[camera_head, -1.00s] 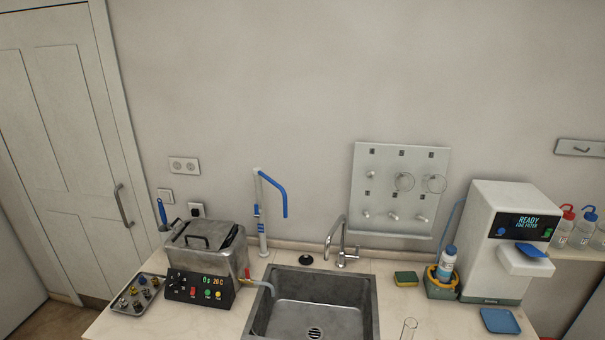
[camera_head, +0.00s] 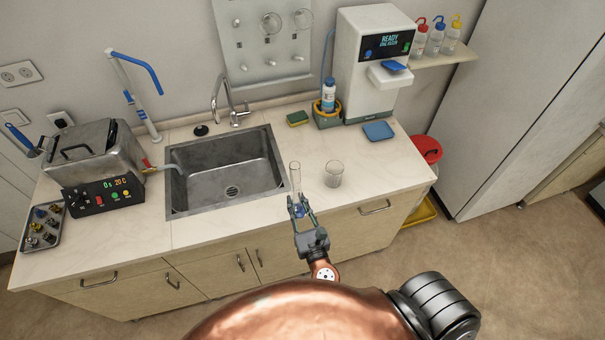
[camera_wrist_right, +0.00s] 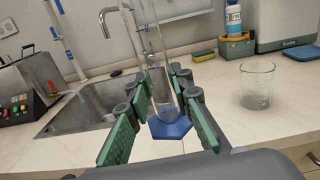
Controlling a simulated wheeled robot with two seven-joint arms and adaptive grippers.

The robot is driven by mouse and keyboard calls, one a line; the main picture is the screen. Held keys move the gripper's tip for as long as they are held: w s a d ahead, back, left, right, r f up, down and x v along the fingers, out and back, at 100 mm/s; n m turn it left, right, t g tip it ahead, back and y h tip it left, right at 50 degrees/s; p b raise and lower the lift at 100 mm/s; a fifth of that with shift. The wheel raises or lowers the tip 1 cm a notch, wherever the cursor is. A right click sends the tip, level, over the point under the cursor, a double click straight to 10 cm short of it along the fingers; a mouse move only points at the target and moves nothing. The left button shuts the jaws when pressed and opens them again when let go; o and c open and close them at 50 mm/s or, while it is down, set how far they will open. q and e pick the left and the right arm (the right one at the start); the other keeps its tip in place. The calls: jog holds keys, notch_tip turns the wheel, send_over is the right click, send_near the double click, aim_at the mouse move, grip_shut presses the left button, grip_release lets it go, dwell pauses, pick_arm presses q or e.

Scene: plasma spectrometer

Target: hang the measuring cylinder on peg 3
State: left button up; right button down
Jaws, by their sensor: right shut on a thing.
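The measuring cylinder (camera_head: 295,174) is a clear glass tube with a blue foot (camera_wrist_right: 170,128), upright at the counter's front edge, right of the sink. My right gripper (camera_head: 301,205) is shut on it, with green finger pads on either side of the tube in the wrist view (camera_wrist_right: 160,112). I cannot tell whether the foot touches the counter. The white peg board (camera_head: 256,45) is on the wall behind the sink, its top cut off. Round glassware hangs on two upper pegs; the lower pegs (camera_head: 270,62) are bare. Peg numbers are unreadable. My left gripper is not in view.
A glass beaker (camera_head: 333,174) stands just right of the cylinder. The sink (camera_head: 228,170) and its tap (camera_head: 230,105) lie between counter front and board. A sponge (camera_head: 297,118), a bottle (camera_head: 328,95) in a holder and a white dispenser (camera_head: 375,60) stand at the back.

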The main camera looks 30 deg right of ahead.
pick_arm(q)
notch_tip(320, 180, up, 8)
jog(key=p, duration=0.6)
pick_arm(e)
jog(key=w+d+r+m+g+h, duration=0.2)
jog(key=w+d+m+h, duration=0.1)
jog(key=w+d+h, duration=0.15)
jog(key=shift+h, duration=0.25)
jog(key=w+d+f+b, duration=0.2)
jog(key=w+f+b, duration=0.1)
jog(key=w+d+f+b, duration=0.3)
jog(key=w, duration=0.1)
jog(key=w+d+f+b, duration=0.2)
jog(key=w+f+b, duration=0.1)
jog(key=shift+w+d+f, duration=0.25)
jog(key=shift+w, duration=0.1)
pick_arm(q)
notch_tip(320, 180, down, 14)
jog(key=b, duration=0.4)
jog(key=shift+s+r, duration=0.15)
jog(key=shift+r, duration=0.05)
pick_arm(e)
jog(key=f, duration=0.3)
jog(key=shift+w+d+f, duration=0.2)
jog(key=shift+w+f, duration=0.1)
jog(key=shift+f, duration=0.05)
jog(key=shift+f, duration=0.1)
